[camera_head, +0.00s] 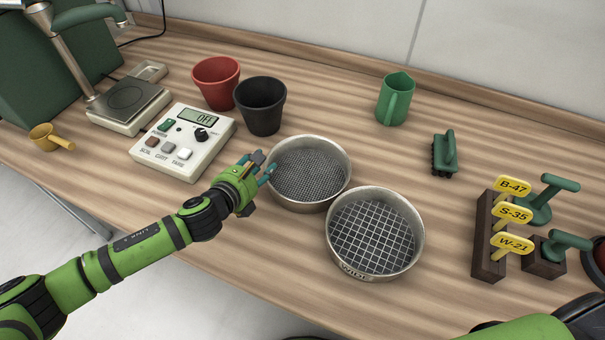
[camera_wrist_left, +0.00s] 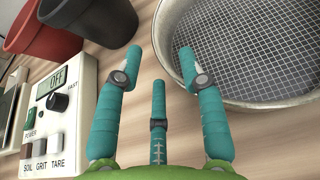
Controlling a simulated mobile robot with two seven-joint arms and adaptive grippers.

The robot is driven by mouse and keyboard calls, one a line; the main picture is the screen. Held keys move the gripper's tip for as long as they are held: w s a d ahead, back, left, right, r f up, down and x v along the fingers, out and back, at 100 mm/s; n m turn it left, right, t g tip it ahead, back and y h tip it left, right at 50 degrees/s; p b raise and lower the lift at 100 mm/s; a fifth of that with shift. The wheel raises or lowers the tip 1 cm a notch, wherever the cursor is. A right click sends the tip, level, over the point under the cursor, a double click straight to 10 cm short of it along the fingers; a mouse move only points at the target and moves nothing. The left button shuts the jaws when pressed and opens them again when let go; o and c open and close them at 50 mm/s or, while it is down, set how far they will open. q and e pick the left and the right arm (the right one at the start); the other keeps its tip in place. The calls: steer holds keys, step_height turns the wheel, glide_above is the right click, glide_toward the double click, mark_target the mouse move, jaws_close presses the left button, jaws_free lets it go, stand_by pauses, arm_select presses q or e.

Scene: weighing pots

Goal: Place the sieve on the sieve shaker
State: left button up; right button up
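Two round metal sieves stand on the wooden bench: a fine-mesh sieve (camera_head: 310,172) at the middle and a coarse-mesh sieve (camera_head: 371,238) in front of it to the right. My left gripper (camera_head: 262,166) is at the left rim of the fine-mesh sieve. In the left wrist view, the teal fingers (camera_wrist_left: 160,62) are spread and nothing is between them. One finger overlaps the rim of the sieve (camera_wrist_left: 258,50); I cannot tell whether it touches. I cannot make out a sieve shaker for certain. My right gripper is out of view; part of its arm shows at bottom right.
A control box (camera_head: 184,142) reading OFF and a black-plated device (camera_head: 128,101) stand left. A red pot (camera_head: 216,84), black pot (camera_head: 260,105) and green mug (camera_head: 395,100) stand behind. A brush (camera_head: 444,153) and yellow-tag rack (camera_head: 490,235) stand right.

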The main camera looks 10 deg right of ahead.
arm_select(q)
steer(key=shift+x, duration=3.05)
steer(key=shift+w+r, duration=0.1)
steer(key=shift+r, duration=0.1)
steer(key=shift+a, duration=0.1)
steer(key=shift+c, duration=0.4)
jaws_close()
